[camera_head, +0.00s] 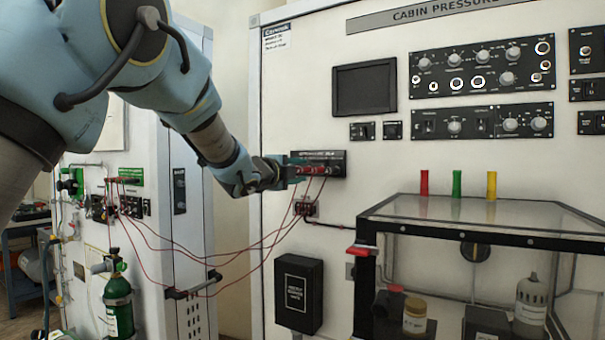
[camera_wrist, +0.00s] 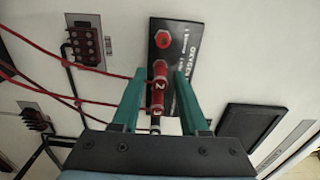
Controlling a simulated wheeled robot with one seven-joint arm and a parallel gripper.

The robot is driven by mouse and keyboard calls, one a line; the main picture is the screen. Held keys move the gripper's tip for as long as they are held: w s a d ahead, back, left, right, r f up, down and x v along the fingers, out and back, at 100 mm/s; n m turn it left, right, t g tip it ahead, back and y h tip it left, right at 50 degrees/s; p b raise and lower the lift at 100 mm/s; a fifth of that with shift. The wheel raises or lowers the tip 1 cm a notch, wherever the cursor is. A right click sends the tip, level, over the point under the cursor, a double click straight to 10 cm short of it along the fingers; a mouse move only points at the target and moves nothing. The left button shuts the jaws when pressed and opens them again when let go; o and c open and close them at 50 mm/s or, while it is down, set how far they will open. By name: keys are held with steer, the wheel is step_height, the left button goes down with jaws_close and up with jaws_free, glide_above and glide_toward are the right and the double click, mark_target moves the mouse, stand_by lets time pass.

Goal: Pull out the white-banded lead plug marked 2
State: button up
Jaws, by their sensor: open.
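The red lead plug marked 2 (camera_wrist: 159,84) sits in the black oxygen panel (camera_wrist: 191,46), with its lead running left. My gripper (camera_wrist: 161,74) is open, its two green fingers on either side of this plug, with a visible gap at least on the right. A second red plug (camera_wrist: 156,122), its mark hard to read, is below it, also between the fingers. A white band shows near these plugs, but I cannot tell exactly which it belongs to. In the head view, my gripper (camera_head: 290,171) is at the panel (camera_head: 334,158) beside the red plugs (camera_head: 312,170).
A red socket (camera_wrist: 163,40) without a lead is above plug 2. Red leads (camera_wrist: 70,96) hang loosely to the left, towards a small terminal block (camera_wrist: 86,46). In the head view, a clear-topped case (camera_head: 470,215) stands at the lower right and a black box (camera_head: 298,294) is below the panel.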

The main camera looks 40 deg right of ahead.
mark_target(298, 170)
steer(key=shift+b, duration=0.35)
stand_by(0.4)
jaws_close()
steer(key=shift+a, duration=0.1)
stand_by(0.3)
steer(key=shift+b+v, duration=1.4)
steer(key=shift+v, duration=0.8)
steer(key=shift+a, duration=0.2)
steer(key=shift+r, duration=0.1)
